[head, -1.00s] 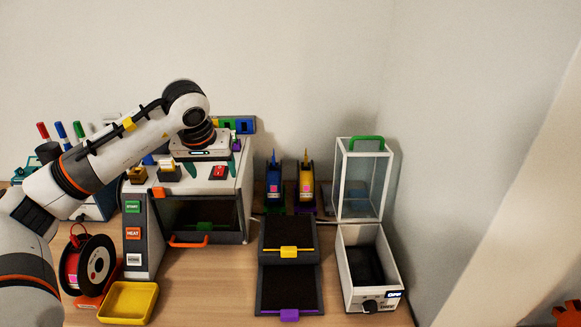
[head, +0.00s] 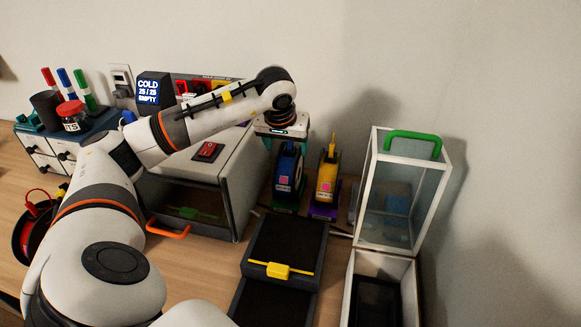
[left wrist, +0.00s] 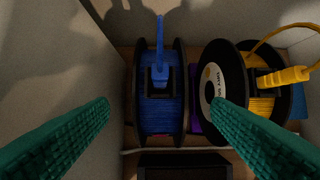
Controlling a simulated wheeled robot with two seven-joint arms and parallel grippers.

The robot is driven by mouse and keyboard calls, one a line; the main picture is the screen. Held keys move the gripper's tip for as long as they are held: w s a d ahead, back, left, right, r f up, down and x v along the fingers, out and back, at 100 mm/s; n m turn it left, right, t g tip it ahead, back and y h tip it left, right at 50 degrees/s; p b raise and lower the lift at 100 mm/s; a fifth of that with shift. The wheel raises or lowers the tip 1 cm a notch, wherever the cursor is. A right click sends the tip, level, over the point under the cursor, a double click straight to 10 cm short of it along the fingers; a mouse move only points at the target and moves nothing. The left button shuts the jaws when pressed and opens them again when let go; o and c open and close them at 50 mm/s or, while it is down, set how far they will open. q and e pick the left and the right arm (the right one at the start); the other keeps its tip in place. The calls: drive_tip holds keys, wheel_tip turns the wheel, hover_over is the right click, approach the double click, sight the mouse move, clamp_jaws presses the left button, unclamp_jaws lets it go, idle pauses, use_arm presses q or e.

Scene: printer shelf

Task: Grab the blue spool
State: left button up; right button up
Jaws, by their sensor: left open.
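The blue spool (head: 288,172) stands upright at the back of the table, on a green base beside the printer. In the left wrist view the blue spool (left wrist: 160,112) has black flanges and a blue clip with a filament end on top. My left gripper (head: 285,147) is open above it, pointing down. In the left wrist view its teal fingers lie on either side of the spool in the picture, apart from it. Part of the spool's top is hidden by the gripper in the head view. My right gripper is out of view.
The yellow spool (head: 326,178) stands close to the right on a purple base. The printer (head: 228,185) is close to the left. A clear box with a green handle (head: 413,143) stands further right. Black trays (head: 285,246) lie in front.

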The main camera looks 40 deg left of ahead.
sight(288, 152)
use_arm(q)
drive_tip(key=shift+x, duration=0.9)
drive_tip(key=shift+w+a+f, duration=0.1)
drive_tip(key=shift+w+f, duration=0.2)
drive_tip(key=p+x, duration=0.1)
drive_tip(key=x, duration=0.2)
drive_tip(key=shift+f+p, duration=0.2)
drive_tip(key=shift+p, duration=0.1)
drive_tip(key=shift+w+a+f, duration=0.2)
drive_tip(key=shift+f, duration=0.25)
drive_tip(key=shift+r, duration=0.1)
clamp_jaws()
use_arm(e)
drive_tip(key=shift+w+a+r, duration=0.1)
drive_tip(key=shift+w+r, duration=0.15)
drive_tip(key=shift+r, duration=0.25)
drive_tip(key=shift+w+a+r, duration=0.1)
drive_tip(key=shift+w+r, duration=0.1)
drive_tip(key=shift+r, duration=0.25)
